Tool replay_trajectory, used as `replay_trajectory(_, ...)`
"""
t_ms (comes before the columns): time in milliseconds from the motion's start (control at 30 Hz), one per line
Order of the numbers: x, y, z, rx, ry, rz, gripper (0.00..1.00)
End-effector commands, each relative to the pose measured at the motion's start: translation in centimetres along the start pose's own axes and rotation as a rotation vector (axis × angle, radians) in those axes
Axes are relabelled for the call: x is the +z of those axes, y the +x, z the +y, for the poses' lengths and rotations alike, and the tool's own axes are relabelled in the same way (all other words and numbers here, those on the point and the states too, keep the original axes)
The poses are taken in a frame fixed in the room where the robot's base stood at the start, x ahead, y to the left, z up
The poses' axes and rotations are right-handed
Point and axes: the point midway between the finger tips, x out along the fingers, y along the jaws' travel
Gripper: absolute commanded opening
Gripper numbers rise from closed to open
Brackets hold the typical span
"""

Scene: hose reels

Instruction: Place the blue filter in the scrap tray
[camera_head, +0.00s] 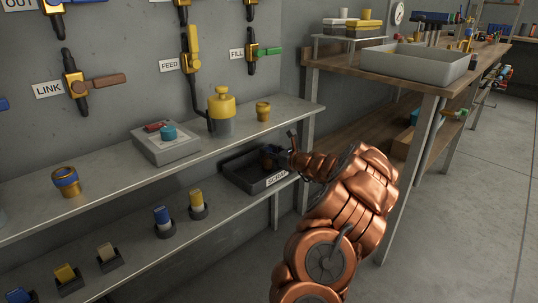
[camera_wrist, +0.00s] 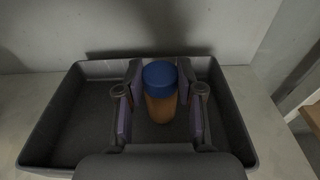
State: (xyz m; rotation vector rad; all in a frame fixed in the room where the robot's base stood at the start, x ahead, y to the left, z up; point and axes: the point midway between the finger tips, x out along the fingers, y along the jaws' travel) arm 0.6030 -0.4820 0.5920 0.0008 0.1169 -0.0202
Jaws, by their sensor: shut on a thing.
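The blue filter (camera_wrist: 160,92), with a blue cap and a tan-orange body, stands upright between the fingers of my gripper (camera_wrist: 163,100) in the wrist view. My gripper is shut on it. The grey scrap tray (camera_wrist: 70,105) surrounds the filter and fingers in that view; whether the filter touches its floor I cannot tell. The filter is mostly hidden there by the gripper.
Blue (camera_head: 162,220) and tan (camera_head: 197,203) capped pieces stand in holders to the left. A wooden bench (camera_head: 400,72) with a grey bin (camera_head: 419,64) is at right.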

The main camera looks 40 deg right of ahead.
Motion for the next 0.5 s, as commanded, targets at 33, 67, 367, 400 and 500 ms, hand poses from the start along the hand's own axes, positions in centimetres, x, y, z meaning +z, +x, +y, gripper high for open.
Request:
replay_trajectory(33,0.0,0.1,-0.01,0.0,-0.002,0.016,0.07)
replay_trajectory(67,0.01,0.18,0.01,0.0,-0.003,0.026,0.07)
replay_trajectory(367,-0.59,0.3,0.01,-0.002,0.0,0.034,0.07)
replay_trajectory(400,-0.55,0.3,0.01,-0.002,0.0,0.034,0.07)
replay_trajectory(500,-0.52,0.29,0.0,-0.002,-0.001,0.033,0.07)
